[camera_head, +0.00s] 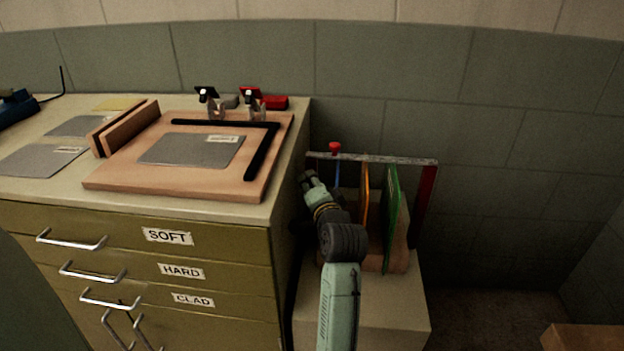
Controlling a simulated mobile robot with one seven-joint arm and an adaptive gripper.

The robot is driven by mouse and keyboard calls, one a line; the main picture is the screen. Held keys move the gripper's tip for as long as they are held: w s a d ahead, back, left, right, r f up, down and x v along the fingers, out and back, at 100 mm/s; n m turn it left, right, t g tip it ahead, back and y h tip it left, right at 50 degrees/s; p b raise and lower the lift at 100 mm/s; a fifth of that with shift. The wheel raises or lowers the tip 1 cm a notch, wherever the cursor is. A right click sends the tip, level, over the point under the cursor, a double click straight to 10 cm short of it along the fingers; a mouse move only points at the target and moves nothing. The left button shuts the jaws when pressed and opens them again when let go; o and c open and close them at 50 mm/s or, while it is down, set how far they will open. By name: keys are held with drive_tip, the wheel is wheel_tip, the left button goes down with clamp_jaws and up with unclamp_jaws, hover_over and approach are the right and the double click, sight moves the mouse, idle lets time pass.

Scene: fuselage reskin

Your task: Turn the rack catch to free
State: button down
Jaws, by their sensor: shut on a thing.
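The rack (405,161) stands right of the cabinet, with a pale top bar and a red post (428,187). A small red knob (335,147) sits on the bar near its left end and looks like the catch; its exact setting is too small to tell. My gripper (307,178) is just below and left of the knob, beside the cabinet's right side. Its fingers look closed, but what they grip is too small and dark to make out. In this view the fingertips appear apart from the knob. My arm hides part of the rack's lower left.
An orange panel (365,195) and a green panel (391,215) stand upright in the rack, on a pale block (395,310). The drawer cabinet (225,250) closes off the left. A wooden board (115,178) with a grey sheet (195,150) lies on top. A wall stands behind.

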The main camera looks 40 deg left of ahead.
drive_tip(key=shift+r+n, duration=0.1)
drive_tip(key=shift+n, duration=0.2)
drive_tip(key=c, duration=1.3)
unclamp_jaws()
